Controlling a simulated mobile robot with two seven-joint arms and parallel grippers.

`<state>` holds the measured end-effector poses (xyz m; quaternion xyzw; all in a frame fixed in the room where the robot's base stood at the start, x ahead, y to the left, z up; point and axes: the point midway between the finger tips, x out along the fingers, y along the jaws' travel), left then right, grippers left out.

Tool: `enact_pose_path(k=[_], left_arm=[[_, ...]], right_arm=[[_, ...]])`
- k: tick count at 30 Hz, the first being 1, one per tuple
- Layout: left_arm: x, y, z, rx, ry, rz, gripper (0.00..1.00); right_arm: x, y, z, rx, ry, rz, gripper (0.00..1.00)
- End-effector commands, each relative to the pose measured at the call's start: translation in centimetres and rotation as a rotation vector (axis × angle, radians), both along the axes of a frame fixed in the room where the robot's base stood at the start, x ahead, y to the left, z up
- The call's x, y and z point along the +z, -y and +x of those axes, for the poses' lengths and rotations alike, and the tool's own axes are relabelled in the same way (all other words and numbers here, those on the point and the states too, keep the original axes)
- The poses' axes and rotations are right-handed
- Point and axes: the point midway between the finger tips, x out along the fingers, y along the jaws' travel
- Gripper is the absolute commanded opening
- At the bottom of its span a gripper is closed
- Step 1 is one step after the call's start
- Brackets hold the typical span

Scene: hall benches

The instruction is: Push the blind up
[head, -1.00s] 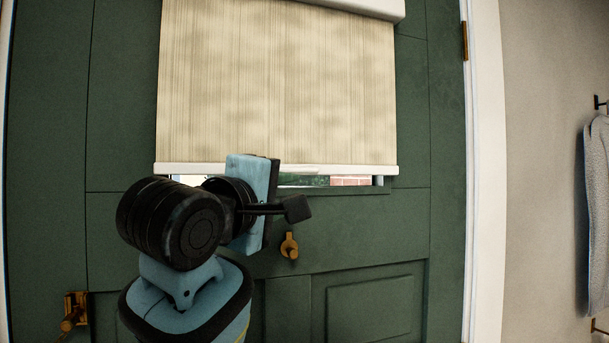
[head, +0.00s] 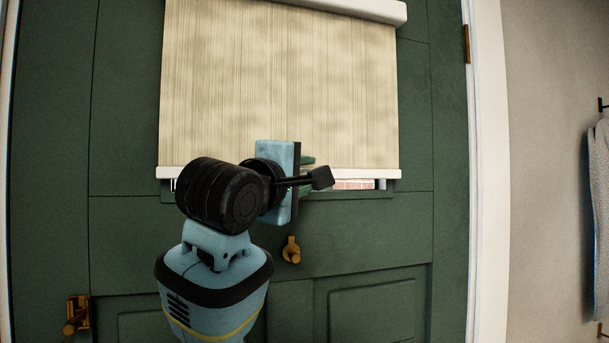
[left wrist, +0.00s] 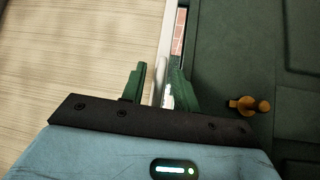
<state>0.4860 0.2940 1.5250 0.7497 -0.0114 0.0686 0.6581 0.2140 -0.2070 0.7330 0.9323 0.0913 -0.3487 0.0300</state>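The beige blind (head: 280,80) hangs over the window of a dark green door, nearly covering it. Its white bottom bar (head: 365,174) is level, with a thin strip of window showing below. My left gripper (head: 308,165) is at the bar, near its middle, and its body hides part of the bar. In the left wrist view, the fingers of my left gripper (left wrist: 158,88) are apart. The bar (left wrist: 163,50) runs between them, with the blind fabric (left wrist: 70,50) on the left. Whether either finger touches the bar is unclear. My right gripper is not in view.
A brass knob (head: 291,250) sits on the door just below my left gripper. A brass latch (head: 76,315) is at lower left. A white door frame (head: 487,200) and a grey cloth (head: 600,200) on a hook are at right.

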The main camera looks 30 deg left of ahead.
Motion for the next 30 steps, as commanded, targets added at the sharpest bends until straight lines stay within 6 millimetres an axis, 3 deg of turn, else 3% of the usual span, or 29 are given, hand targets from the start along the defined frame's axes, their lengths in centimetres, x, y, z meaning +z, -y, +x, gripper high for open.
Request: enact_pose_path(k=[11, 18, 30], left_arm=[[0.08, -0.02, 0.53, 0.000, 0.001, 0.000, 0.29], [0.09, -0.02, 0.52, 0.000, 0.001, 0.000, 0.00], [0.63, 0.00, 0.48, -0.002, 0.004, -0.001, 0.00]], right_arm=[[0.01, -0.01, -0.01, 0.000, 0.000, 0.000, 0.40], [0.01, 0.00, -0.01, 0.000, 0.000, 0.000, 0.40], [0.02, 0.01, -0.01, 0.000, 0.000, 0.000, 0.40]])
